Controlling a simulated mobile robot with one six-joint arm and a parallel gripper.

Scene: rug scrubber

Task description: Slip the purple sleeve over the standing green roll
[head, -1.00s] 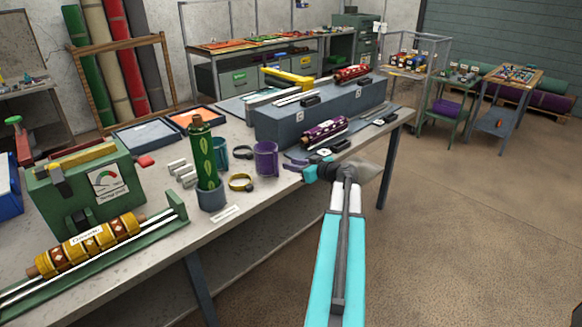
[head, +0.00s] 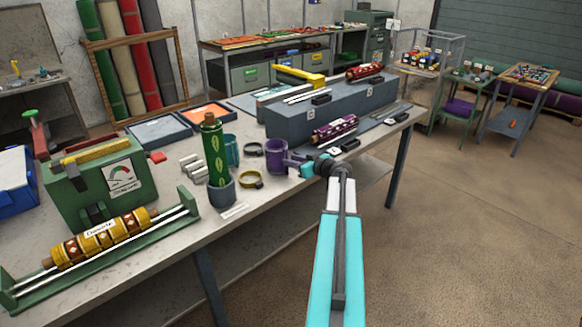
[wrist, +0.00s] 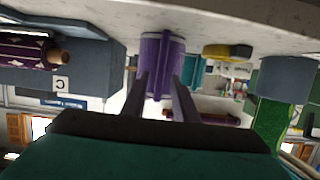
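The purple sleeve (head: 277,158) stands upright on the workbench, right of the green roll. It also shows in the wrist view (wrist: 163,52), straight ahead of the fingers. The green roll (head: 214,153) stands upright in a grey cup (head: 222,192); in the wrist view its green side (wrist: 271,120) shows at the right, below the grey cup (wrist: 286,78). My gripper (head: 291,161) is at the sleeve's right side. In the wrist view its fingers (wrist: 162,84) are apart, with the tips at the sleeve's near side. I cannot tell whether they touch it.
A yellow ring (head: 251,179) and a dark ring (head: 253,149) lie between roll and sleeve. A teal cup (head: 232,150) stands behind the roll. A grey block (head: 290,125) bounds the back. A green gauge box (head: 95,190) stands left. The bench's front edge is close.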

